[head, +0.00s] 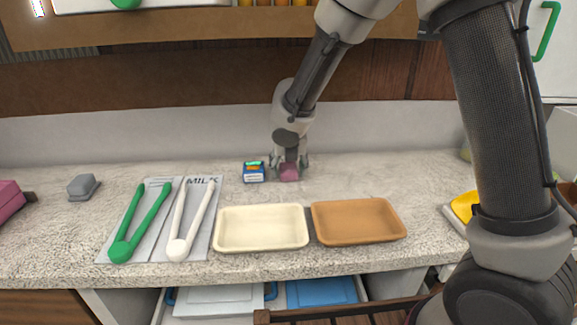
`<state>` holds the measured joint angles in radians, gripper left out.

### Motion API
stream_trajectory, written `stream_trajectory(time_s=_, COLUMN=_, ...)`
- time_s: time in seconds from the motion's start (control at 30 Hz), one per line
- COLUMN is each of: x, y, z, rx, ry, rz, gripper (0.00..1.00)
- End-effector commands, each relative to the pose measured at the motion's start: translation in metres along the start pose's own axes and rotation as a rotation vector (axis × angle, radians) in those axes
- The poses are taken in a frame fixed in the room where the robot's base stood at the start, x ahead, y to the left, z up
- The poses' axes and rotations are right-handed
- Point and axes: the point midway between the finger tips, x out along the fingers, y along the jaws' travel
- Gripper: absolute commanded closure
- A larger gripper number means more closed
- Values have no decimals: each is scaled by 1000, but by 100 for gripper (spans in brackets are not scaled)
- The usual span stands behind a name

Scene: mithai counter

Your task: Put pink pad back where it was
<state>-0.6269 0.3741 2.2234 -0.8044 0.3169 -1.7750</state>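The pink pad (289,174) is a small pink block at the back of the stone counter, right of a small blue box. My gripper (289,168) points down over it, with one finger at each side of the pad. The fingers look closed against its sides. The gripper hides the upper part of the pad. I cannot tell whether the pad rests on the counter or is just above it.
The blue box (253,172) is close on the left. In front are a cream tray (262,247) and a brown tray (358,239), both empty. A grey block (83,187) is farther left.

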Motion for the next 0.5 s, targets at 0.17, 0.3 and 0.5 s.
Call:
stream_trajectory(time_s=0.17, x=0, y=0, z=0, rx=0, ry=0, rz=0, gripper=35)
stream_trajectory(time_s=0.3, x=-2, y=0, z=1, rx=0, ry=-1, rz=0, gripper=35)
stream_trajectory(time_s=0.5, x=-30, y=2, z=3, rx=0, ry=-5, rz=4, gripper=35)
